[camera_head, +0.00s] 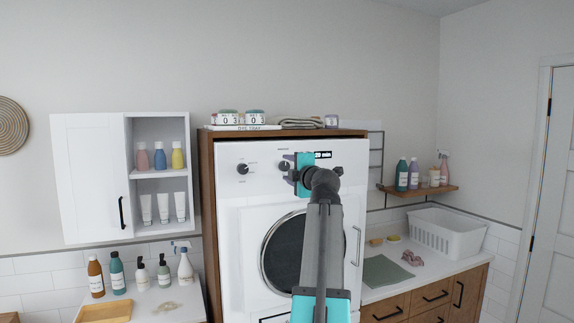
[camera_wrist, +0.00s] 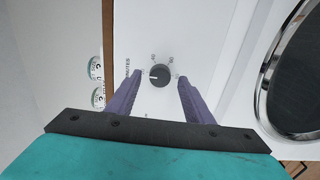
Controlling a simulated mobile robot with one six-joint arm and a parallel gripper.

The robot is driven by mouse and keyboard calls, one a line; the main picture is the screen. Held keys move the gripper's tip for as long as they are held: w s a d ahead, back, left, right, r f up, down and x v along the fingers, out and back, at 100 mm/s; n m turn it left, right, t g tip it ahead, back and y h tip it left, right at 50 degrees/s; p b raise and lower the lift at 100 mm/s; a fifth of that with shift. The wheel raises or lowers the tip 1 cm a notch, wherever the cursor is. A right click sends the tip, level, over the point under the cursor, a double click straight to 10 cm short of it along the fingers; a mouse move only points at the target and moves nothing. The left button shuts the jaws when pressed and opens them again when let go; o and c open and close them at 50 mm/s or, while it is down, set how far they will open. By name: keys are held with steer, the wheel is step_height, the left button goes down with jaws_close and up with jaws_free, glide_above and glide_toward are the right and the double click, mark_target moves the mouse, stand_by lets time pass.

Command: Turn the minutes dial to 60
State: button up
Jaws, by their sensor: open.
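The minutes dial (camera_wrist: 160,76) is a round dark knob on a white machine panel, under the word MINUTES. In the wrist view its pale pointer mark points left, towards the panel's wooden top edge. In the head view the dial (camera_head: 284,166) is partly hidden by my gripper (camera_head: 289,169).
Another dark dial (camera_head: 243,169) sits to the left on the same panel. The round glass door (camera_head: 285,248) is below. A wall cabinet (camera_head: 90,180) is at left, a counter with a basket (camera_head: 446,232) at right.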

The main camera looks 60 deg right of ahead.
steer(key=shift+w+d, duration=0.35)
steer(key=shift+w, duration=0.15)
steer(key=c, duration=1)
steer(key=shift+a+f, duration=0.1)
steer(key=shift+a, duration=0.05)
steer(key=shift+c, duration=0.2)
